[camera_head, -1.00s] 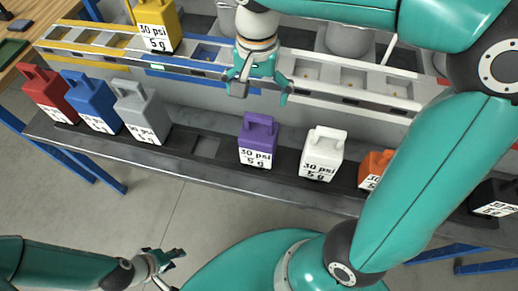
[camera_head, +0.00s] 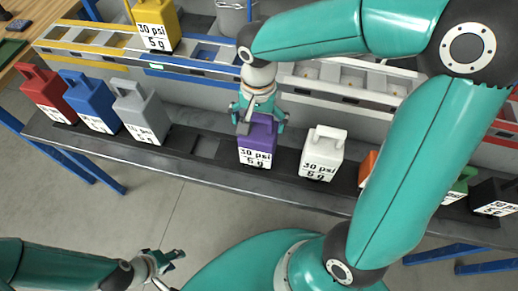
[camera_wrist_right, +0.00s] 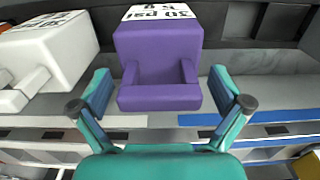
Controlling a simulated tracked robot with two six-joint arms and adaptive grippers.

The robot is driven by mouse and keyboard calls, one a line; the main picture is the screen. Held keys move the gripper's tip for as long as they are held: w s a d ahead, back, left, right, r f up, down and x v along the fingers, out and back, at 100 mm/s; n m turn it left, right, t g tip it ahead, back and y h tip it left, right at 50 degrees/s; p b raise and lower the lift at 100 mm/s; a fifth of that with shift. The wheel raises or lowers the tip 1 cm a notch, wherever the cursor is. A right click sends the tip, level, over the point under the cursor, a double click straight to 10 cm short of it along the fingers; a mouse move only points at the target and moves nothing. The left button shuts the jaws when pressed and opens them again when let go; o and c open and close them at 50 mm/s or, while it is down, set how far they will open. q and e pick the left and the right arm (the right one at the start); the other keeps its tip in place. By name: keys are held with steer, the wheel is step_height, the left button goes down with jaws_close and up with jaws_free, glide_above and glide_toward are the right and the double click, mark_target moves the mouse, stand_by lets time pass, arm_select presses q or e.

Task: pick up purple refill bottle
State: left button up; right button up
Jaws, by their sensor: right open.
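The purple refill bottle (camera_head: 258,146) stands upright on the dark front shelf, its label facing the head camera. My right gripper (camera_head: 257,120) is open over the top of the bottle. In the right wrist view the purple bottle (camera_wrist_right: 158,60) and its handle lie between the two spread fingers of my right gripper (camera_wrist_right: 160,92). Gaps show between each finger and the handle, so it is not gripped. My left gripper (camera_head: 172,262) is low at the left, away from the shelf; its jaws are too small to tell.
A white bottle (camera_head: 323,153) stands just right of the purple one. Grey (camera_head: 139,111), blue (camera_head: 90,101) and red (camera_head: 47,93) bottles stand at the left. A yellow bottle (camera_head: 155,26) stands on the rails behind. An empty shelf spot (camera_head: 203,145) lies left of the purple bottle.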

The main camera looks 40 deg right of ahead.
steer(key=c, duration=1.9)
steer(key=shift+w+r, duration=0.1)
